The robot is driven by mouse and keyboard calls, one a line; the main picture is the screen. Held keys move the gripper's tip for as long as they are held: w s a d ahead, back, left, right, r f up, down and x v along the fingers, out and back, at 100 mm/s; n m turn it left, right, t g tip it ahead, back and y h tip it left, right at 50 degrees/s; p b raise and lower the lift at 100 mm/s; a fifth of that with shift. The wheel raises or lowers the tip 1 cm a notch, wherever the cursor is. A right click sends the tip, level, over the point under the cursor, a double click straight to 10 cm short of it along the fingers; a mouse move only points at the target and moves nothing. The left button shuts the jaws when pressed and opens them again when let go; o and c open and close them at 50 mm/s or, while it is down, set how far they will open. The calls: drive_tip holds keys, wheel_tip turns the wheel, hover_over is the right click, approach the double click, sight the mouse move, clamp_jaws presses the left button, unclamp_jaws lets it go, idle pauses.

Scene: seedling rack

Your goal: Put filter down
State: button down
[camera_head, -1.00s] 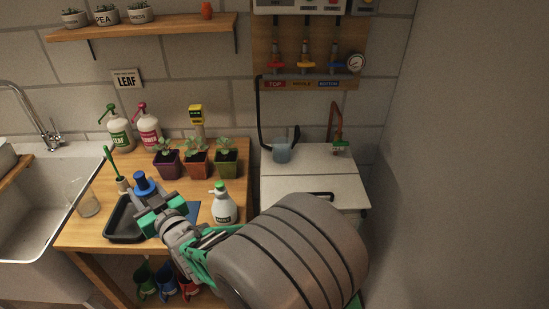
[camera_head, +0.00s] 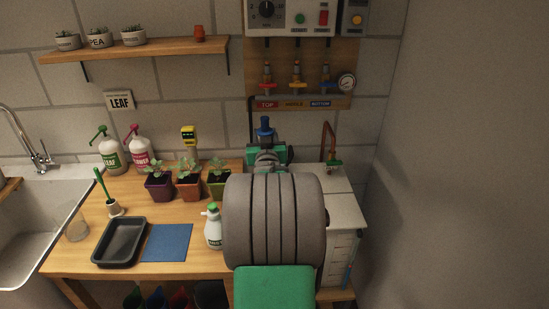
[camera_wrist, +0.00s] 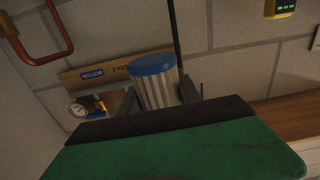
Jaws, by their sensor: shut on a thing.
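The filter, a pale ribbed cylinder with a blue cap (camera_head: 265,127), stands roughly upright in my gripper (camera_head: 268,152). It also shows in the wrist view (camera_wrist: 156,90), where its lower part is hidden behind the green and black body of my gripper. My gripper is shut on it, above the back of the white cabinet (camera_head: 343,205) and in front of the valve board. My arm hides much of the cabinet top. The black tray (camera_head: 120,242) and the blue mat (camera_head: 167,243) lie on the wooden bench at left, and both are empty.
A white spray bottle (camera_head: 213,228) stands close to the left of my arm. Potted seedlings (camera_head: 189,185) stand behind it. A copper pipe (camera_head: 328,142) rises at the cabinet's back right. Valves (camera_head: 297,75) hang on the wall board.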

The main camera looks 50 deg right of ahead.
drive_tip(key=w+d+f+p, duration=0.2)
drive_tip(key=d+f, duration=0.6)
drive_tip(key=f, duration=0.2)
drive_tip(key=shift+w+d+f+p, duration=0.25)
drive_tip(key=shift+w+f+p, duration=0.05)
drive_tip(key=shift+w+f, duration=0.1)
drive_tip(key=shift+f+b, duration=0.25)
drive_tip(key=shift+b, duration=0.15)
drive_tip(key=shift+f+b, duration=0.4)
drive_tip(key=shift+b, duration=0.2)
drive_tip(key=shift+r, duration=0.1)
drive_tip(key=c, duration=0.8)
unclamp_jaws()
drive_tip(key=shift+c, duration=0.2)
